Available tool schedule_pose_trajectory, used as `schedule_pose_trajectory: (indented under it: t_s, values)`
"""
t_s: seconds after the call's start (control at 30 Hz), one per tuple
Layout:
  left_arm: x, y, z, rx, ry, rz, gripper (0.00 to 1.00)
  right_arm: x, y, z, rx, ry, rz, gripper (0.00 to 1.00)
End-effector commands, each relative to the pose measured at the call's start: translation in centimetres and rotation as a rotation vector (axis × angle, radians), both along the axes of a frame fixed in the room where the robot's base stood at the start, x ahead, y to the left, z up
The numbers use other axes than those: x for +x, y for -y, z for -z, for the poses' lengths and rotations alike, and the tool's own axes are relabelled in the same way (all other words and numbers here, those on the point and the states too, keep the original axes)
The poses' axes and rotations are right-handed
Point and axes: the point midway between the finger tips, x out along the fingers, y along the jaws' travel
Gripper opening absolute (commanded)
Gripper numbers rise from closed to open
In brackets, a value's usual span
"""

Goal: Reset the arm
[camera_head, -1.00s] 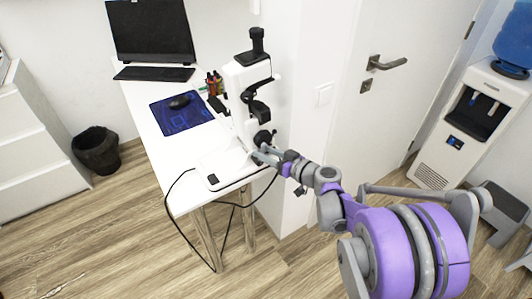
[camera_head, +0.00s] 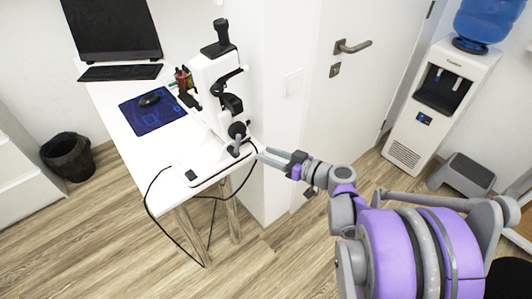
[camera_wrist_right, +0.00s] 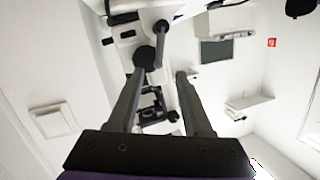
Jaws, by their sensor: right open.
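My right arm comes in from the lower right in the head view. Its gripper (camera_head: 262,154) is open and empty, just right of the white microscope (camera_head: 205,72) near the desk's right edge. In the head view the fingertips look apart from the microscope, though the gap is small. In the right wrist view the two dark fingers of the right gripper (camera_wrist_right: 165,66) are spread, with the microscope (camera_wrist_right: 128,40) seen beyond them. My left gripper is not in view.
The white desk (camera_head: 118,117) also holds a monitor (camera_head: 110,28), keyboard (camera_head: 120,72), blue mouse pad (camera_head: 160,116) and pen holder (camera_head: 183,79). A black cable (camera_head: 150,195) hangs off its front. A door (camera_head: 350,100), water dispenser (camera_head: 440,95) and grey step stool (camera_head: 465,172) are right.

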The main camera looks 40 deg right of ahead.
Motion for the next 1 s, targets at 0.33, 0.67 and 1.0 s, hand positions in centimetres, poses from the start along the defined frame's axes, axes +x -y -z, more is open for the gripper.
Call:
schedule_pose_trajectory:
  t_s: [0.33,0.67,1.0]
  values:
    - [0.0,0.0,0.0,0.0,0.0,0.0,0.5,0.0,-0.1,0.0,0.0,-0.001,0.0,0.5]
    - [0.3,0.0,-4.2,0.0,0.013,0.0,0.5,-3.7,-10.9,-0.4,0.003,-0.382,-0.118,0.5]
    - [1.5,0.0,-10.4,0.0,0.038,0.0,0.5,-14.8,-16.9,-2.0,-0.237,-0.834,0.016,0.5]
